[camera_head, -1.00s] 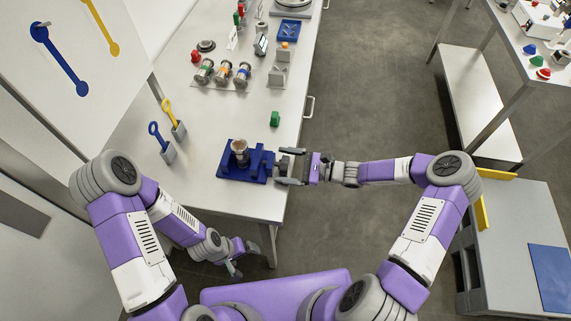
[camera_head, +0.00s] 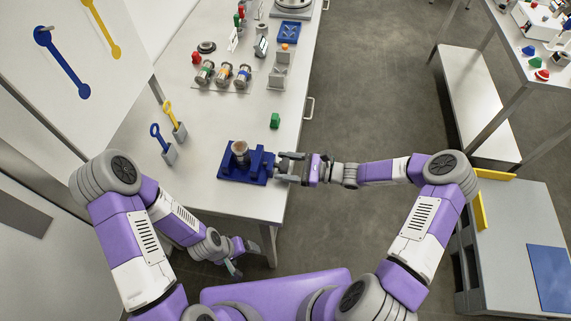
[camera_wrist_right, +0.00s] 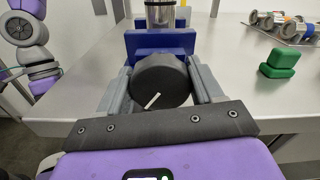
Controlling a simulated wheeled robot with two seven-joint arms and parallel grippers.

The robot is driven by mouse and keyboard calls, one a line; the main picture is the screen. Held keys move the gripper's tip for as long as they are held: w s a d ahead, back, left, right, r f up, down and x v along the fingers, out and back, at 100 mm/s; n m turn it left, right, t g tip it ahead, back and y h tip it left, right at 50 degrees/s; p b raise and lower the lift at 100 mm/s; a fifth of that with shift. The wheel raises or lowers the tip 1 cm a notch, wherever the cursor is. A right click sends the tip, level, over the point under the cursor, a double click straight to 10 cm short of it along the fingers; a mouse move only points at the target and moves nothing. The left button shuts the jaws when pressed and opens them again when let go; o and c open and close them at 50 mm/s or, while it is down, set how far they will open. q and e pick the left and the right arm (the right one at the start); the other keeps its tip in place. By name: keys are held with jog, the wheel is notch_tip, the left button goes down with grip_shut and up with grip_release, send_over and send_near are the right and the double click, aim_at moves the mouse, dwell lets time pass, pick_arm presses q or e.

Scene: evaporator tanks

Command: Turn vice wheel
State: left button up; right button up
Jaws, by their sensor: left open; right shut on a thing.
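The blue vice (camera_head: 237,165) stands near the right edge of the long table and holds a metal cylinder (camera_head: 240,151) upright. It also shows in the right wrist view (camera_wrist_right: 148,42). The dark round vice wheel (camera_wrist_right: 160,80) has a white mark (camera_wrist_right: 152,101) on its face, tilted up to the right. My right gripper (camera_head: 283,167) is shut on the wheel, with one finger on each side of it in the right wrist view (camera_wrist_right: 160,95). My left gripper (camera_head: 236,262) is open and empty, low beside the table's near end and away from the vice.
A green block (camera_head: 275,120) lies on the table beyond the vice. Blue and yellow tools stand in grey holders (camera_head: 169,154) at the left. The table around the vice is mostly clear.

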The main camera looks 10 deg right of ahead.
jog(key=m+p, duration=0.1)
jog(key=m, duration=0.1)
jog(key=shift+r+m+p, duration=0.1)
jog(key=shift+m+p, duration=0.25)
jog(key=shift+m, duration=0.05)
jog(key=shift+w+m+p, duration=0.1)
jog(key=shift+m+p, duration=0.4)
jog(key=shift+m, duration=0.7)
jog(key=o, duration=1)
jog(key=v, duration=0.7)
jog(key=shift+d, duration=0.3)
